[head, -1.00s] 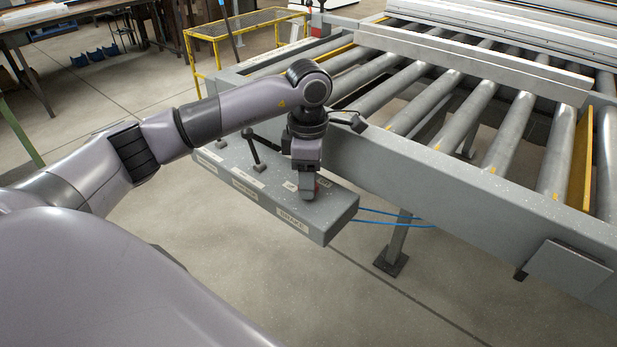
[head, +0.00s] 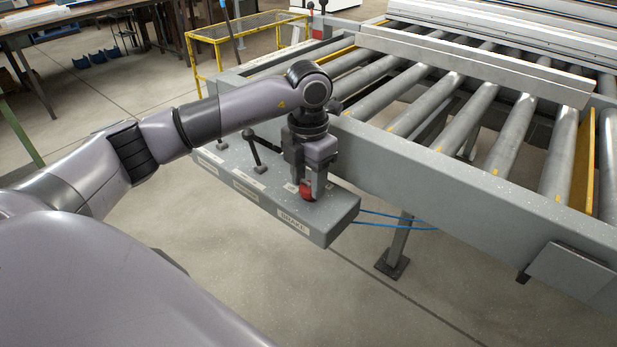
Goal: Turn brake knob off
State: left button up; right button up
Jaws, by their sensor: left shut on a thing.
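The red brake knob (head: 307,190) sits on top of the grey control box (head: 335,211), near its right end, above a white label reading BRAKE (head: 293,223). My left gripper (head: 307,187) points straight down over the box. Its fingers are shut on the red knob, one on each side, and the knob's red face shows between them. The fingers hide the knob's sides and part of the markings around it. My right gripper is not in view.
Black levers (head: 261,150) stand on the same box left of the knob. The roller conveyor (head: 420,160) runs behind the box. Blue cables (head: 400,219) leave the box's right end. The floor in front is clear.

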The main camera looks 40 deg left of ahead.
aim_at(308, 184)
pick_arm(q)
jog(key=shift+r+n, duration=0.1)
jog(key=shift+n, duration=0.4)
jog(key=o, duration=1.1)
jog(key=shift+c, duration=0.2)
notch_tip(308, 184, up, 7)
jog(key=shift+r+b, duration=0.1)
jog(key=shift+b, duration=0.3)
